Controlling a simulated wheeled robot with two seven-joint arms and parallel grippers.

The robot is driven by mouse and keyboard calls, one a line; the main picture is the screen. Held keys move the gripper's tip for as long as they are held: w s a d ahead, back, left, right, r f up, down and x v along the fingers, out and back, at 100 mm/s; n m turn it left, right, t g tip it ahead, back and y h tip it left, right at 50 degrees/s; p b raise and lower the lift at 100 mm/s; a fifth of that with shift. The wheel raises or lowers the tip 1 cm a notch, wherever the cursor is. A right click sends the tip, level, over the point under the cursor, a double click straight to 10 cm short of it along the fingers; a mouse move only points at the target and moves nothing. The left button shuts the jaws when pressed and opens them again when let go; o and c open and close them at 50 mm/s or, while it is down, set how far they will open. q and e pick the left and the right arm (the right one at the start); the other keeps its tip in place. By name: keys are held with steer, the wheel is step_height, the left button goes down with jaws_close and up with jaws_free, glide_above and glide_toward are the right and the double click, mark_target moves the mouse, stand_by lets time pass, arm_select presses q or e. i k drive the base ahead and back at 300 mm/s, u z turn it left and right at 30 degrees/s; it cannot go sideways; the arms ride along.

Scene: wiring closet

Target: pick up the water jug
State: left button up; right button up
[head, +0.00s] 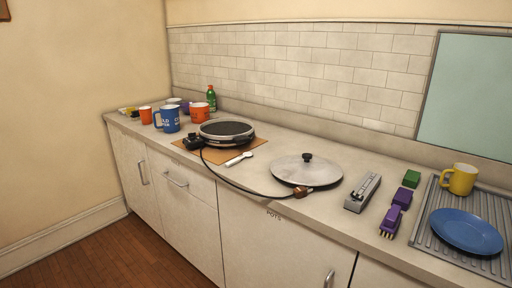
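A blue jug (168,119) with a handle on its left side and pale lettering, partly readable as "cold water", stands upright at the far left part of the counter (262,172). It is the only thing here that looks like the water jug. An orange cup (145,116) stands close to its left and a larger orange vessel with pale marks (199,113) to its right. Neither of my grippers shows in the head view.
A round electric pan (226,129) sits on a brown board (238,152), its black cord running along the counter front. A metal lid (307,173), grey tool (362,192), purple blocks, yellow mug (461,179) and blue plate (466,235) lie rightward. The wooden floor (120,255) looks clear.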

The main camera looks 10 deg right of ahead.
mark_target(170, 114)
steer(key=u, duration=1.3)
steer(key=i, duration=4.85)
steer(key=z, duration=2.2)
